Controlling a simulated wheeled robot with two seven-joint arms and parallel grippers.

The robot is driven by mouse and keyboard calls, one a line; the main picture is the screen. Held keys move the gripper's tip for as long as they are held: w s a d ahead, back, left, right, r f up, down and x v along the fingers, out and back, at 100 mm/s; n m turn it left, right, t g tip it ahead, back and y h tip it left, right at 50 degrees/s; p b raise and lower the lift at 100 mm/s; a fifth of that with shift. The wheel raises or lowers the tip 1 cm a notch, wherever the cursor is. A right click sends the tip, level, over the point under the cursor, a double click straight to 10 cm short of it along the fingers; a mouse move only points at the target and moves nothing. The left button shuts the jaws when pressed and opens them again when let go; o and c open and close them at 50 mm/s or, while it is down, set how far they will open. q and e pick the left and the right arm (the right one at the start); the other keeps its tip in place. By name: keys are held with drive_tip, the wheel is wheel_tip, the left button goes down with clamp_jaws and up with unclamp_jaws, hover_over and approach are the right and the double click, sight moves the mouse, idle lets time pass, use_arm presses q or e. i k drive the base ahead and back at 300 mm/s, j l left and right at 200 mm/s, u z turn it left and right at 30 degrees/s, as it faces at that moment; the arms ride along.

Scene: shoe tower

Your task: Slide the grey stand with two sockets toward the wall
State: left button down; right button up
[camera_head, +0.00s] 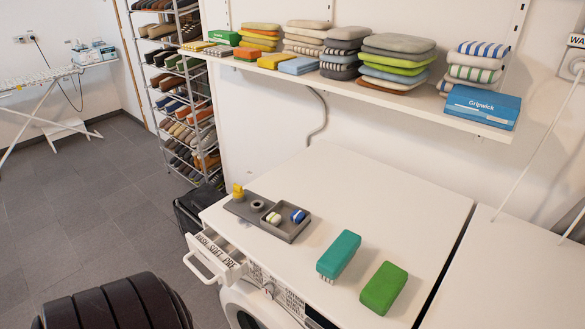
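The grey stand (243,209) lies flat near the front left corner of the white washing machine top (400,200). A yellow piece (238,190) stands upright at its left end, and a round socket ring (258,205) shows beside it. The other socket appears hidden by the yellow piece. A square grey tray (291,236) sits right against or very close to the stand and holds a whitish piece (274,218) and a blue-and-white piece (298,216). The wall (265,120) rises behind the machine top.
A teal block with bristles (339,254) and a green block (384,288) lie near the front edge. An open detergent drawer (214,254) sticks out below. A wall shelf (430,115) holds folded stacks and a blue box (482,106). The machine top behind the stand is clear.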

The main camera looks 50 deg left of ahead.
sight(254, 207)
drive_tip(key=k+j+z, duration=0.2)
drive_tip(key=j, duration=0.25)
drive_tip(key=j+z, duration=0.15)
drive_tip(key=j, duration=0.25)
drive_tip(key=k+j+z, duration=0.2)
drive_tip(key=j, duration=0.2)
drive_tip(key=k+j+z, duration=0.2)
drive_tip(key=j, duration=0.2)
drive_tip(key=k+j+z, duration=0.15)
drive_tip(key=j, duration=0.25)
drive_tip(key=i, duration=0.05)
